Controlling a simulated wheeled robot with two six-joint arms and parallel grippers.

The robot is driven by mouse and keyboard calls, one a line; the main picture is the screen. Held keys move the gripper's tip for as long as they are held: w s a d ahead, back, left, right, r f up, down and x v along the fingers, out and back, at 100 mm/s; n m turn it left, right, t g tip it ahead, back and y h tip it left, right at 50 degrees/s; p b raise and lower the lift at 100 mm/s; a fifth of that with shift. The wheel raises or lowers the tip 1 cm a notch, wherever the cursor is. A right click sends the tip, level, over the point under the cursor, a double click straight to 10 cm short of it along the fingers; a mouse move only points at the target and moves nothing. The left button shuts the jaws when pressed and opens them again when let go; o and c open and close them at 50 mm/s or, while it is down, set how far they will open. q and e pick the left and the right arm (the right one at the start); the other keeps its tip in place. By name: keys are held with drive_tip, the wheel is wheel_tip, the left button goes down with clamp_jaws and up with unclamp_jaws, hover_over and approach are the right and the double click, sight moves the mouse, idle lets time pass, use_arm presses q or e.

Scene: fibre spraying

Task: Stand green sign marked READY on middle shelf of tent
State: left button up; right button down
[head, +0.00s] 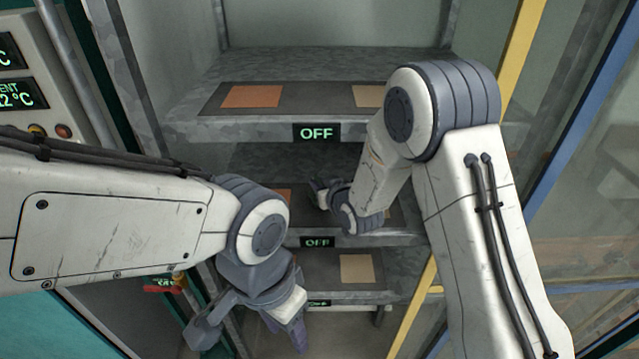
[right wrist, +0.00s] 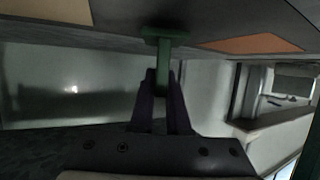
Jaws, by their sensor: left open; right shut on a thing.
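My right gripper (head: 325,192) reaches into the tent over the middle shelf (head: 405,240). In the right wrist view its fingers (right wrist: 160,98) are shut on a green T-shaped piece (right wrist: 166,50), the green sign seen edge-on. The sign's wide end is close to the shelf surface; I cannot tell whether it touches. The word READY does not show, and in the head view the sign is hidden by my gripper and arm. An orange pad (right wrist: 252,44) lies on that surface, beside the sign. My left gripper (head: 250,328) is open and empty in front of the lower shelves.
The top shelf (head: 235,132) has an orange pad, a tan pad and an OFF label (head: 316,133). A lower shelf (head: 345,295) has a tan pad. Yellow and blue posts (head: 580,110) stand at the right. A panel with displays (head: 25,80) is at the left.

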drive_tip(key=shift+f, duration=0.4)
drive_tip(key=shift+f, duration=0.1)
drive_tip(key=c, duration=1.3)
unclamp_jaws()
drive_tip(key=shift+f+b, duration=0.1)
drive_tip(key=shift+b, duration=0.2)
drive_tip(key=o, duration=0.4)
